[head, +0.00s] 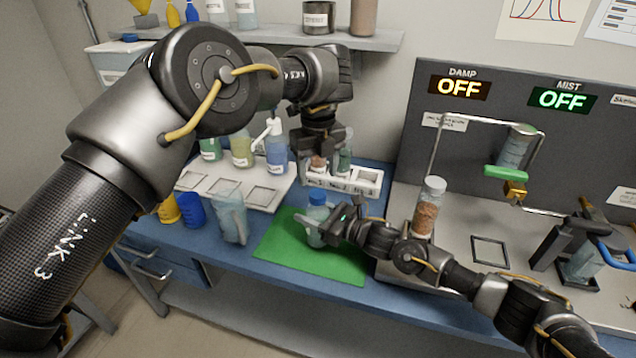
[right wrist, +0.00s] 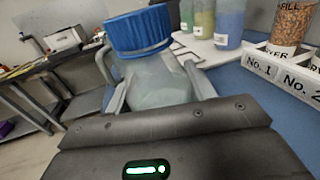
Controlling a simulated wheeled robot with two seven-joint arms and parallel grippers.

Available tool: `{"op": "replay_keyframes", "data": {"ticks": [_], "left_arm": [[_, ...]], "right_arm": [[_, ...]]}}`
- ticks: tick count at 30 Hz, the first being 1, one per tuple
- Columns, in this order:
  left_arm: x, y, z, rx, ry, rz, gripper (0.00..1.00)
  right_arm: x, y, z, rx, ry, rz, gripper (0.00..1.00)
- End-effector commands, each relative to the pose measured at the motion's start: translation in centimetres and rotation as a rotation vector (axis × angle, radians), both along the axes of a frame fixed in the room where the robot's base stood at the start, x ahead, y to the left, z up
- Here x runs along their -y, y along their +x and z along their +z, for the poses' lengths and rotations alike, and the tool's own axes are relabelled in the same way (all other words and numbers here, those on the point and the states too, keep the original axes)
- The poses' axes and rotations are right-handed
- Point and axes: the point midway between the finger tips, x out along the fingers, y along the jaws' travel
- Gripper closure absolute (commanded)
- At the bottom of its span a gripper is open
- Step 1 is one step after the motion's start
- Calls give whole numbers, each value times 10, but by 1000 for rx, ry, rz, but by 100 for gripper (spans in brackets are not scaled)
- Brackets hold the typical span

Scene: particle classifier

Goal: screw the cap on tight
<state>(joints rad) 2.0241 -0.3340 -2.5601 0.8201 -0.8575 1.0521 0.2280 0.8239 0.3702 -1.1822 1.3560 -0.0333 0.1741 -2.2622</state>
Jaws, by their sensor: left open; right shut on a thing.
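A clear bottle (head: 316,236) with a ribbed blue cap (head: 318,198) stands upright on the green mat (head: 280,255). My right gripper (head: 320,228) is shut on the bottle's body, below the cap. In the right wrist view the blue cap (right wrist: 138,32) sits on top of the clear bottle (right wrist: 158,80), between my fingers; how tightly it sits I cannot tell. My left gripper (head: 322,150) is open, above and behind the bottle, in front of the rack's vials. It is apart from the cap, and its fingertips are partly hard to make out.
A white numbered rack (head: 370,178) with vials stands behind the mat. A tall jar of brown grains (head: 426,212) stands right, beside my right arm.

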Motion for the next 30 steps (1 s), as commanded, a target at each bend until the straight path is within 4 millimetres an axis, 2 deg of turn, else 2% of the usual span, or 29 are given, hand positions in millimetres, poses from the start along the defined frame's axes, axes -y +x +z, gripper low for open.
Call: {"op": "replay_keyframes", "data": {"ticks": [6,14,15,21,30], "left_arm": [[0,0,17,-1,0,0,40],[0,0,18,-1,0,0,40],[0,0,18,-1,0,0,40],[0,0,18,-1,0,0,40],[0,0,17,-1,0,0,40]], "right_arm": [[0,0,0,0,0,0,100],[0,0,0,0,0,0,100],[0,0,0,0,0,0,43],[0,0,0,0,0,0,20],[3,-1,-1,0,0,0,20]]}}
